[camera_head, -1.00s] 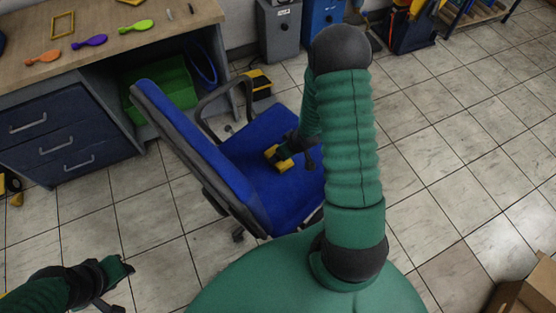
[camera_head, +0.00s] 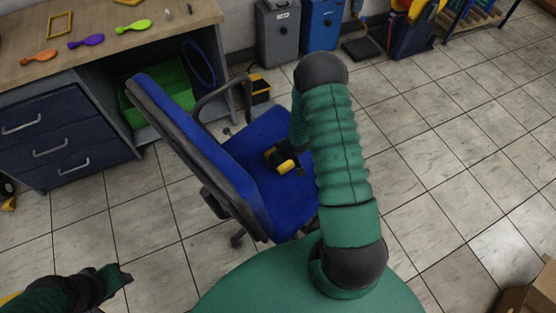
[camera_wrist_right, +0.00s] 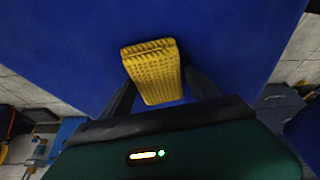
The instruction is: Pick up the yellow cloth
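The folded yellow cloth (camera_head: 287,166) is on the blue chair's seat (camera_head: 250,143). In the right wrist view the cloth (camera_wrist_right: 155,72) has a waffle texture and lies between my two dark fingers. My right gripper (camera_wrist_right: 160,75) is open around it, the fingers set apart at its sides; firm contact cannot be made out. In the head view my right gripper (camera_head: 280,160) partly covers the cloth. My left gripper (camera_head: 118,275) is at the lower left above the floor, well away from the cloth; its finger gap is unclear.
The chair's backrest (camera_head: 195,150) and armrest (camera_head: 215,95) stand left of my right gripper. A cardboard box (camera_head: 535,290) is at the lower right. Open tiled floor lies to the right.

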